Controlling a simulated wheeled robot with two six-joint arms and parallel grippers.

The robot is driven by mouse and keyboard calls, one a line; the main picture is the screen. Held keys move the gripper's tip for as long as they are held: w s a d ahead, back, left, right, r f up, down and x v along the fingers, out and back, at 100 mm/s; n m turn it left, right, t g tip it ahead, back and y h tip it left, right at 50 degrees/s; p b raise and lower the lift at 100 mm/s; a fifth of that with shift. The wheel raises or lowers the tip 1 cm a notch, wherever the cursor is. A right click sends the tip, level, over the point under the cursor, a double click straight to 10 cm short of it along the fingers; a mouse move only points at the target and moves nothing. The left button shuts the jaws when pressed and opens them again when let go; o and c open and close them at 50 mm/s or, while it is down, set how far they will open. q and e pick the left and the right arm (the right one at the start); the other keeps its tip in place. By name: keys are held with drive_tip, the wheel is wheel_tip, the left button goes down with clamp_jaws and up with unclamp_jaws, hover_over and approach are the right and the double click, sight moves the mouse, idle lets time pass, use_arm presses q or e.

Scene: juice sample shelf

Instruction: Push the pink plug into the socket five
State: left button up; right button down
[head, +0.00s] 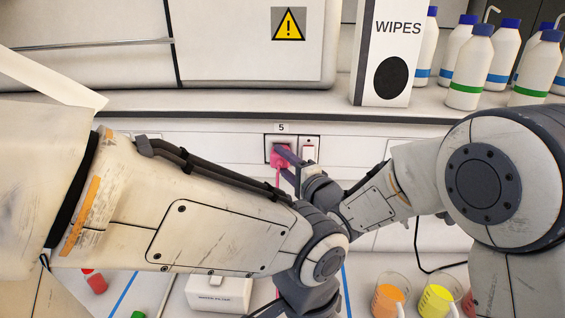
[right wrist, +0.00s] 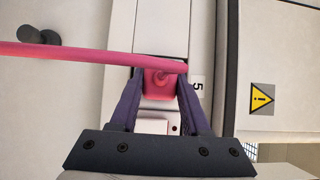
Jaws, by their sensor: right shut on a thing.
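The pink plug (head: 276,158) is at the dark-framed wall outlet under the label 5 (head: 281,128). My right gripper (head: 285,158) is shut on the plug, with its dark fingers reaching in from the right. In the right wrist view the plug (right wrist: 161,86) sits between the two fingertips, and its pink cable (right wrist: 75,56) runs off to the left. The plug covers socket five, so I cannot tell how deep it is in. My left arm crosses the lower left of the head view; its fingertips do not show.
A white switch (head: 309,150) is right of the plug. Above are a shelf with a WIPES box (head: 386,60) and several capped bottles (head: 470,70). Below, on the bench, are beakers of orange (head: 388,300) and yellow (head: 436,301) liquid and a white box (head: 218,294).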

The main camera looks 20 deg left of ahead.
drive_tip(key=shift+w+a, duration=0.15)
drive_tip(key=shift+w, duration=0.3)
idle(0.6)
drive_tip(key=shift+c, duration=1.4)
unclamp_jaws()
